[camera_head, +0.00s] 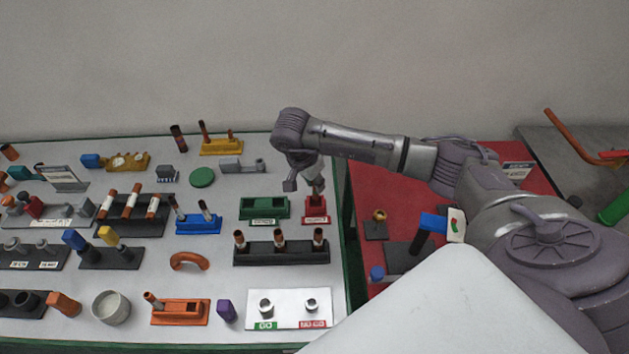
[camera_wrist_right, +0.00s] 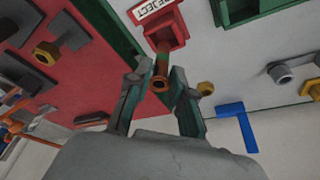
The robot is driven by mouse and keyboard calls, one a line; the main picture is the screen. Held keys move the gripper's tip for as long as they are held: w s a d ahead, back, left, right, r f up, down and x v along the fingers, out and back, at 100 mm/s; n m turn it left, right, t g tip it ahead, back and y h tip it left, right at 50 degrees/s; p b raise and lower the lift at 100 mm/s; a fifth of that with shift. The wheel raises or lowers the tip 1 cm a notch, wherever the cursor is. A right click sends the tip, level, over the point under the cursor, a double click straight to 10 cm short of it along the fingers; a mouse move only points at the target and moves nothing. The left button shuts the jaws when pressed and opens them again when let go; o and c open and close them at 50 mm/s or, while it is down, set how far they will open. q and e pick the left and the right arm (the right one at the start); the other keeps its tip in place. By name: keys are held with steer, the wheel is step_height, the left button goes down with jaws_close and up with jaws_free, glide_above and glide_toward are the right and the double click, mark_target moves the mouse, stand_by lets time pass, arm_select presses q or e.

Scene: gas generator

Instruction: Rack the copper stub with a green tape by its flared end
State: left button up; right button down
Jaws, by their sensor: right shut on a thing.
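The right gripper (camera_head: 314,186) is above the red reject tray (camera_head: 316,208), with its fingers pointing down. In the right wrist view, the right gripper (camera_wrist_right: 156,80) is shut on a copper stub (camera_wrist_right: 162,68) with a ring-shaped open end toward the camera. A small green band shows near the stub's far end, which is at the red tray (camera_wrist_right: 170,30); whether it touches the tray I cannot tell. A black rack (camera_head: 247,258) with several upright copper stubs stands in front of the tray. Another black rack (camera_head: 118,227) at left holds several tilted copper-and-white pieces. My left gripper is not in view.
A green tray (camera_head: 264,217) is just left of the red tray. A white go/no-go plate (camera_head: 289,322) is at the front. A blue holder (camera_head: 199,226) and a copper elbow (camera_head: 189,261) are further left. A red surface (camera_head: 375,205) lies right of the table's green edge.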

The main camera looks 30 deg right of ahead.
mark_target(314, 199)
steer(key=shift+f, duration=0.2)
steer(key=shift+f+b, duration=1.85)
steer(key=shift+f, duration=0.05)
steer(key=c, duration=0.9)
jaws_free()
steer(key=shift+c, duration=0.2)
steer(key=shift+r, duration=0.1)
steer(key=v, duration=1.1)
steer(key=shift+a+r, duration=0.2)
steer(key=shift+r, duration=0.2)
